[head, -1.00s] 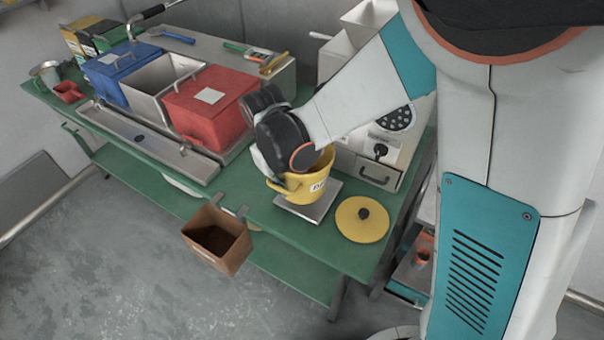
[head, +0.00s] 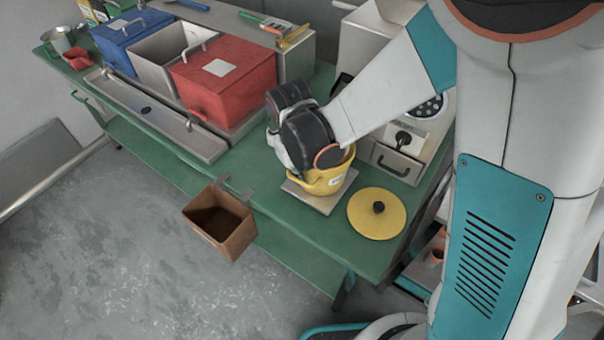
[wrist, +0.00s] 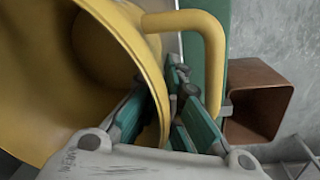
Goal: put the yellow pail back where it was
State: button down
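The yellow pail (head: 325,183) stands on a square metal plate (head: 312,200) near the front edge of the green bench. My gripper (head: 300,165) is over the pail's left side, and my wrist hides much of the pail's top. In the wrist view the pail (wrist: 95,60) fills the left, with its handle (wrist: 208,40) beyond my fingers. The fingers (wrist: 165,105) straddle the pail's wall, one inside and one outside, and look closed on it. A round yellow lid (head: 376,215) with a black knob lies to the right of the plate.
A brown open box (head: 222,236) hangs on the bench's front edge, left of the pail. A machine with a drawer (head: 400,163) stands right behind the pail.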

jog(key=shift+s+a+r, duration=0.1)
jog(key=shift+s, duration=0.15)
jog(key=shift+w+f, duration=0.1)
jog(key=shift+f, duration=0.1)
jog(key=c, duration=1.8)
grip_release()
jog(key=shift+r, duration=0.15)
notch_tip(320, 180, up, 12)
jog(key=p, duration=0.8)
jog(key=shift+s+a, duration=0.35)
jog(key=shift+a, duration=0.1)
